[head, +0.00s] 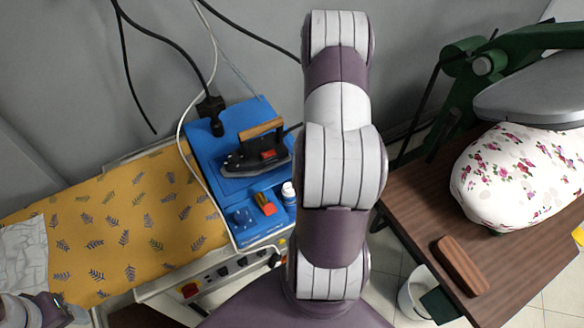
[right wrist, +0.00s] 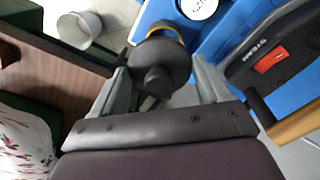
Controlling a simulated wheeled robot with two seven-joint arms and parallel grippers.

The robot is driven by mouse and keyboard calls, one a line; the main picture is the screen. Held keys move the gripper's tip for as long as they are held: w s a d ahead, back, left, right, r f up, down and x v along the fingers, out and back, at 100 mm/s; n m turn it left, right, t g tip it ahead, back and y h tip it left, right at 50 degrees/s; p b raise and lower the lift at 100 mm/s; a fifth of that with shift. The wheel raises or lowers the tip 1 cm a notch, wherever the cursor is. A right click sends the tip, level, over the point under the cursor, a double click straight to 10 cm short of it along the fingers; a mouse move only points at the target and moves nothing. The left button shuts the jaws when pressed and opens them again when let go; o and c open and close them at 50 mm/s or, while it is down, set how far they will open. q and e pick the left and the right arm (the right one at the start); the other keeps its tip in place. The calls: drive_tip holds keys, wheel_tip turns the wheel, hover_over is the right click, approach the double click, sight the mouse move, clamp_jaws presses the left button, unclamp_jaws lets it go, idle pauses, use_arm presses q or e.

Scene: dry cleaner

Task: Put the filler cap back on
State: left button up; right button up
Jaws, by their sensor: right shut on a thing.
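The filler cap (right wrist: 160,68) is a black, round, stepped knob in the right wrist view. My right gripper (right wrist: 160,78) is shut on it, with one grey finger on each side. A dark round part with a yellow rim shows just beyond the cap; I cannot tell whether it belongs to the cap or lies beneath it. The blue ironing station (head: 215,150) stands in the middle of the head view and also shows behind the cap in the wrist view (right wrist: 225,40). The filler opening cannot be made out.
An iron (head: 255,158) with a wooden handle rests on the station. A patterned yellow board (head: 140,225) lies left; a brown table (head: 500,265) and white bucket (head: 412,298) are right.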

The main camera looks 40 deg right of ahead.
drive_tip(key=shift+w+d+n, duration=0.25)
drive_tip(key=shift+w+n, duration=0.05)
drive_tip(key=shift+f, duration=0.1)
wheel_tip(320, 180, down, 4)
drive_tip(key=b, duration=0.4)
drive_tip(key=shift+f, duration=0.25)
drive_tip(key=shift+w+f+b, duration=0.1)
drive_tip(key=shift+f+b, duration=0.55)
drive_tip(key=shift+f, duration=0.15)
drive_tip(key=shift+r+p, duration=0.1)
drive_tip(key=shift+p, duration=0.2)
drive_tip(key=shift+f, duration=0.2)
drive_tip(key=shift+a, duration=0.1)
idle(0.5)
